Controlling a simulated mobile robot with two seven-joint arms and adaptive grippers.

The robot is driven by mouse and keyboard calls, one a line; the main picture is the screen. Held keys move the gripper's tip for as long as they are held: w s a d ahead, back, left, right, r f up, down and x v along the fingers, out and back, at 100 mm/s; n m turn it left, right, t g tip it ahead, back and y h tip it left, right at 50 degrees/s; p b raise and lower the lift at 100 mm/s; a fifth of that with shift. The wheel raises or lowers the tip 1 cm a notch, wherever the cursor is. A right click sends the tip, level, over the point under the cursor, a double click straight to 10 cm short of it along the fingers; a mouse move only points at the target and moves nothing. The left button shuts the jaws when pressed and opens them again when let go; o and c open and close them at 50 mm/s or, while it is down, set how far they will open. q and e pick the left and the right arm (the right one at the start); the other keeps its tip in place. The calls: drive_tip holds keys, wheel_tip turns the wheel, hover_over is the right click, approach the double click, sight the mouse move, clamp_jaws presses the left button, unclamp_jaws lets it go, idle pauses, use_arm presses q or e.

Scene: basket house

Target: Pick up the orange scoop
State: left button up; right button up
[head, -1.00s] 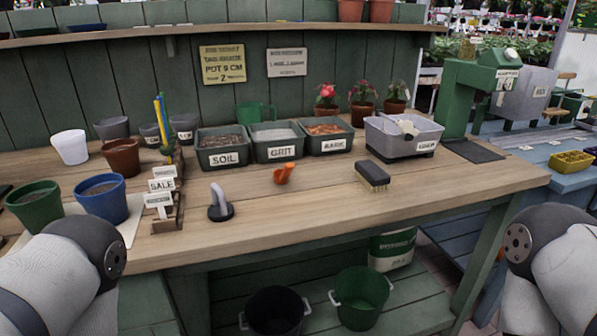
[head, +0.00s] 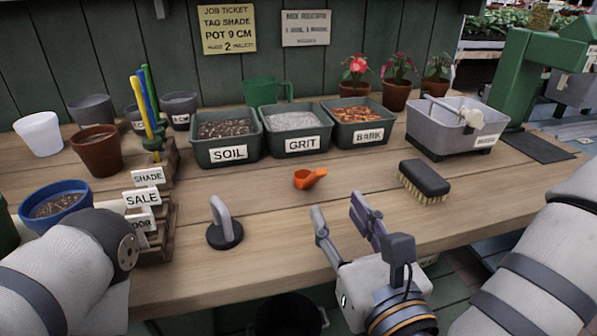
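The orange scoop (head: 309,178) lies on the wooden bench in the head view, in front of the grit bin. My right gripper (head: 336,206) is over the front part of the bench, just nearer than the scoop and a little to its right. Its two fingers are spread apart and nothing is between them. The scoop is fully visible and apart from the fingers. My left arm shows at the lower left, but its gripper is out of view.
A dark tamper (head: 224,233) stands left of the gripper, and a brush (head: 424,182) lies to its right. Soil (head: 228,154), grit (head: 294,145) and bark (head: 366,136) bins line up behind the scoop. A grey tub (head: 425,130) stands behind the brush. Bare wood surrounds the scoop.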

sight(316, 180)
drive_tip(key=x, duration=1)
drive_tip(key=shift+s+a+f+p, duration=0.1)
drive_tip(key=shift+a+p, duration=0.1)
drive_tip(key=shift+p, duration=0.1)
clamp_jaws()
